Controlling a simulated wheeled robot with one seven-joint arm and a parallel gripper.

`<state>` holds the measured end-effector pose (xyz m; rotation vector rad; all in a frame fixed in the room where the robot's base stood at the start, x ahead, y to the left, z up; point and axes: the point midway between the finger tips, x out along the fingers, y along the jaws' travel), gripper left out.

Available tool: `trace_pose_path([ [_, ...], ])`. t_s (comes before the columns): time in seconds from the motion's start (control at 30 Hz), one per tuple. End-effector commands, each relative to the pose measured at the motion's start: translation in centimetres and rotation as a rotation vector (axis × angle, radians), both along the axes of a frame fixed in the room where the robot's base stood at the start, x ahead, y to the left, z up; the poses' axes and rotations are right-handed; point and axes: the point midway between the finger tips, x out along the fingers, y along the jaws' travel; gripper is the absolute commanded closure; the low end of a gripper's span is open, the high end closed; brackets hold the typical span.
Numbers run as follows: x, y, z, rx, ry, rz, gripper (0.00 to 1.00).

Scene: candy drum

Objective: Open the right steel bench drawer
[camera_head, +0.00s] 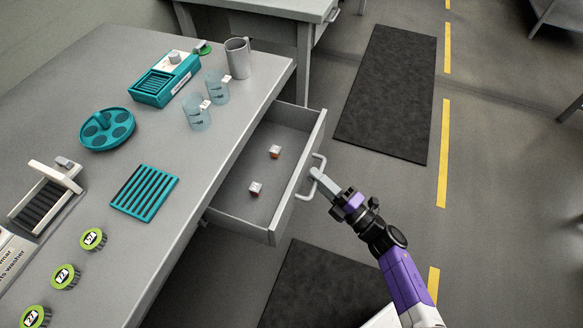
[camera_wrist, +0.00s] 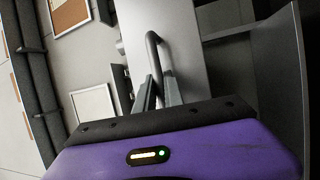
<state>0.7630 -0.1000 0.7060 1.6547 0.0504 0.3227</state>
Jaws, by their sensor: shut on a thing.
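The steel bench drawer (camera_head: 248,222) stands pulled out from the bench, and its inside shows. Two small white-and-red items (camera_head: 255,188) lie apart on its floor. My gripper (camera_head: 318,178) is shut on the drawer's bar handle (camera_head: 310,193), at the outer face of the drawer front. In the wrist view the two fingers (camera_wrist: 158,92) close around the grey handle bar (camera_wrist: 153,48), in front of the pale drawer front (camera_wrist: 180,45). The grasp point itself is partly hidden by the fingers.
The steel bench top (camera_head: 190,155) holds a teal rack (camera_head: 145,192), a teal round holder (camera_head: 106,129), a teal-and-white device (camera_head: 165,80), clear beakers, a grey mug (camera_head: 238,58) and several green-topped jars. Dark mats (camera_head: 385,95) lie on the floor.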

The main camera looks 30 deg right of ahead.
Motion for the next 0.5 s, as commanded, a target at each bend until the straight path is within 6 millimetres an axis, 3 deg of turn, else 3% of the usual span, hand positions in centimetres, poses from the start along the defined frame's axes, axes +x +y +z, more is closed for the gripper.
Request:
trace_pose_path([
  [0.2,-4.0,-2.8,-0.3,-0.002,0.003,-0.001,1.0],
  [0.5,-6.7,-4.8,-0.2,0.0,0.002,0.0,1.0],
])
